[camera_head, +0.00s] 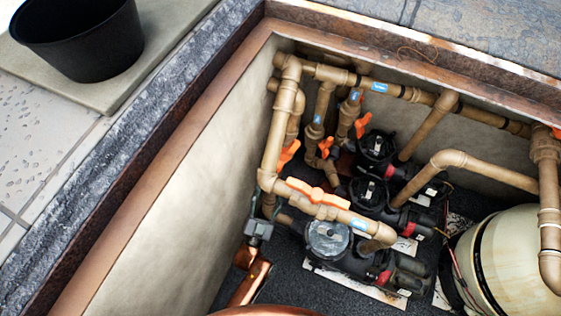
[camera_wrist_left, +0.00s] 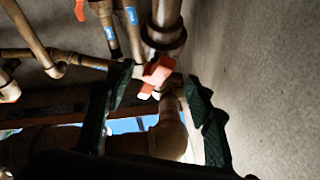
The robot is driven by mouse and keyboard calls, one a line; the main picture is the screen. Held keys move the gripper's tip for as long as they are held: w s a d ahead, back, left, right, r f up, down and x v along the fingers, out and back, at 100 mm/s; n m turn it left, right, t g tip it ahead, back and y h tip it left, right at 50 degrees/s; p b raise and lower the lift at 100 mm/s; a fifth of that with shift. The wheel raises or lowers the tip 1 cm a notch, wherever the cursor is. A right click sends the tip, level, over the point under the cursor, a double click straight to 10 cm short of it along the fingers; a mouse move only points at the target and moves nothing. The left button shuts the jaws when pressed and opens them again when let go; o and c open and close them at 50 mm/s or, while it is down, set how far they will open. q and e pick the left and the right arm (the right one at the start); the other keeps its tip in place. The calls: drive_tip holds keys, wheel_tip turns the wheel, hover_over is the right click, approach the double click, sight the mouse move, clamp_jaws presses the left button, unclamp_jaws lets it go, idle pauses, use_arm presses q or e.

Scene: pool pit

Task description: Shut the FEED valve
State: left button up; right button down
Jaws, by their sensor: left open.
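Several orange valve handles sit on the tan pipes in the pit; I cannot read which blue label says FEED. In the head view, a long orange handle (camera_head: 316,193) lies along the front pipe. Another orange handle (camera_head: 288,152) is on the left upright pipe, and two more (camera_head: 326,147) (camera_head: 362,125) stand further back. My left gripper (camera_head: 257,203) is low at the pit's left wall, beside the left piping. In the left wrist view, its dark fingers (camera_wrist_left: 157,78) are open, with an orange handle (camera_wrist_left: 157,72) showing between them; contact cannot be told. My right gripper is not in view.
Black pumps (camera_head: 378,150) and a pump with a clear round lid (camera_head: 328,238) fill the pit floor. A cream tank (camera_head: 510,250) stands at the right. The pit wall (camera_head: 185,200) is close on the left. A black bucket (camera_head: 80,40) stands outside.

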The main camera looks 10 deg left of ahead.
sight(281, 166)
use_arm(q)
drive_tip(key=shift+t, duration=0.4)
drive_tip(key=x, duration=0.3)
drive_tip(key=r+b+x, duration=0.1)
drive_tip(key=x, duration=0.3)
drive_tip(key=s+d+r+b+x, duration=0.1)
drive_tip(key=x, duration=0.2)
drive_tip(key=shift+w+d+r, duration=0.1)
drive_tip(key=shift+w+d, duration=0.05)
drive_tip(key=shift+w, duration=0.1)
drive_tip(key=shift+w+d+r, duration=0.1)
drive_tip(key=shift+w+r, duration=0.25)
drive_tip(key=shift+w, duration=0.2)
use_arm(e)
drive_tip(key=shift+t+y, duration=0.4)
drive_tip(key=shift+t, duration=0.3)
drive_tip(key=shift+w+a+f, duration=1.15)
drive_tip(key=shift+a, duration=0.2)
use_arm(q)
drive_tip(key=shift+c, duration=0.6)
clamp_jaws()
